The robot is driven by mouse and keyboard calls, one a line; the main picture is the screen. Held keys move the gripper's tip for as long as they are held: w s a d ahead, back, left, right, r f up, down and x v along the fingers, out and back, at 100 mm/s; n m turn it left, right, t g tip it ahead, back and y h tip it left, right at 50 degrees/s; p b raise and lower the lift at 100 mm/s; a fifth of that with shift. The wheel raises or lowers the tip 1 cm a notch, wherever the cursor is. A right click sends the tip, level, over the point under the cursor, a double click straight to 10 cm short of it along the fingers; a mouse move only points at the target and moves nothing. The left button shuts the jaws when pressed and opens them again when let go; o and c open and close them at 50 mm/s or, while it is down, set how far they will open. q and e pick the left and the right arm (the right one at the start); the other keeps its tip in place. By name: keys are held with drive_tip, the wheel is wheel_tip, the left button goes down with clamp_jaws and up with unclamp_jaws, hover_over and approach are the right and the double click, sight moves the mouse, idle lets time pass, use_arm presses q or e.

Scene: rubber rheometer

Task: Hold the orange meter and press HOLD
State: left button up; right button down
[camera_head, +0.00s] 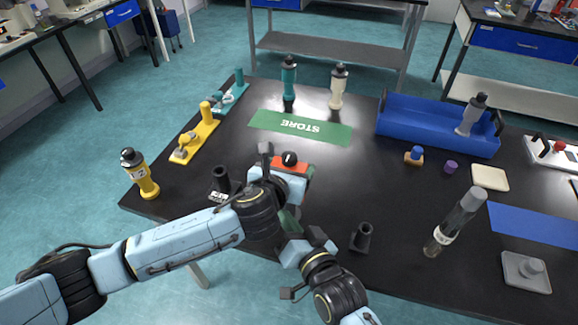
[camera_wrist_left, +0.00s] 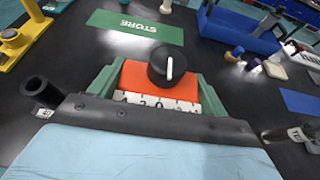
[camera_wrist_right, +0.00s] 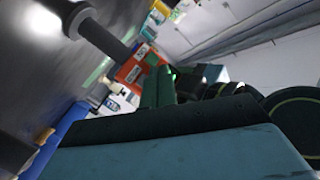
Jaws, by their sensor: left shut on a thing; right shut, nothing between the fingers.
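The orange meter (camera_head: 289,164) has a black knob on its face. In the left wrist view the meter (camera_wrist_left: 140,76) sits between the green fingers of my left gripper (camera_wrist_left: 152,82), which is shut on it. In the head view my left gripper (camera_head: 288,172) holds it over the near-middle of the table. My right gripper (camera_head: 290,220) is shut and empty, nearer the front edge and partly hidden by my arms. In the right wrist view my right gripper's green fingers (camera_wrist_right: 158,84) point toward the meter's labelled side (camera_wrist_right: 130,70). I cannot tell whether they touch it.
The green STORE mat (camera_head: 300,127) is clear behind the meter. Black cup-like holders (camera_head: 220,184) (camera_head: 361,237) stand on either side of my grippers. A blue tray (camera_head: 437,132) is at the back right.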

drive_tip(key=shift+w+d, duration=0.3)
drive_tip(key=shift+w, duration=0.6)
drive_tip(key=shift+w+d, duration=0.3)
drive_tip(key=shift+w, duration=0.55)
idle(0.7)
drive_tip(key=shift+w+d, duration=0.1)
drive_tip(key=shift+w, duration=0.35)
drive_tip(key=shift+w+d, duration=0.1)
drive_tip(key=shift+w, duration=0.1)
idle(0.4)
drive_tip(key=shift+s, duration=0.1)
drive_tip(key=shift+s+a, duration=0.2)
drive_tip(key=shift+s, duration=0.35)
